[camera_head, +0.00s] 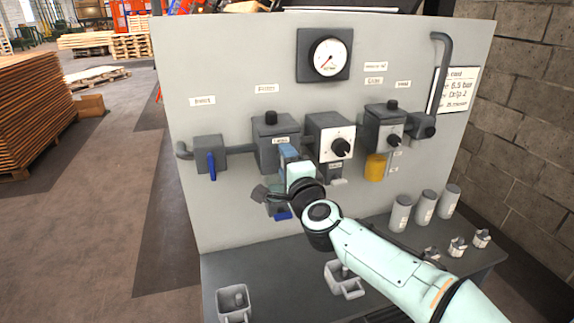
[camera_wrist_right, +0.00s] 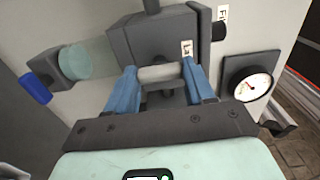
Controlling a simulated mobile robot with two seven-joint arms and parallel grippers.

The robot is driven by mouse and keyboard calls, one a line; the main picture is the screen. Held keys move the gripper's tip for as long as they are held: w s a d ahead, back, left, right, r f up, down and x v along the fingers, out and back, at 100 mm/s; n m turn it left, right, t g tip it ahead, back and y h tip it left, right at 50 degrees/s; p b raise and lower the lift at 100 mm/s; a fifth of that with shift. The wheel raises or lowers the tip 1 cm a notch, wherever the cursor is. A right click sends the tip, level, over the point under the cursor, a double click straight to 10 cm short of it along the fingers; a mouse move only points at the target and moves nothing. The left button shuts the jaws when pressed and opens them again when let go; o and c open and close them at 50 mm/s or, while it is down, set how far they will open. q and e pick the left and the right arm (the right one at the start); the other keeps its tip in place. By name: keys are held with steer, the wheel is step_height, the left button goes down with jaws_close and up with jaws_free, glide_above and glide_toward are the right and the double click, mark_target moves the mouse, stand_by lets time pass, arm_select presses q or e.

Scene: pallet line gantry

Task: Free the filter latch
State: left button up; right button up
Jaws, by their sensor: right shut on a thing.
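The filter unit is a dark grey housing (camera_head: 268,152) on the panel. It also shows in the right wrist view (camera_wrist_right: 150,42), with a pale teal see-through bowl (camera_wrist_right: 84,60), a grey bowl end and a blue drain piece (camera_wrist_right: 35,88) below it. My right gripper (camera_head: 287,153) is at the front of the housing. In the right wrist view its blue fingers (camera_wrist_right: 161,82) are shut on the light grey bar of the filter latch (camera_wrist_right: 162,73), beside a label partly reading "La". In the head view the gripper hides the latch and most of the bowl. My left gripper is out of view.
A valve with a blue lever (camera_head: 211,166) is left of the filter. A black-knobbed regulator (camera_head: 341,148), a yellow bowl (camera_head: 375,167) and a gauge (camera_head: 328,57) are nearby. Grey cylinders (camera_head: 424,207) and open holders (camera_head: 234,304) stand on the shelf below.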

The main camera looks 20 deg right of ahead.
stand_by(0.4)
steer(key=o, duration=1)
steer(key=shift+o, duration=0.2)
steer(key=shift+s, duration=0.1)
steer(key=s+b, duration=0.1)
steer(key=s, duration=1.2)
steer(key=shift+d+b, duration=0.25)
steer(key=shift+b, duration=0.05)
steer(key=shift+s, duration=0.1)
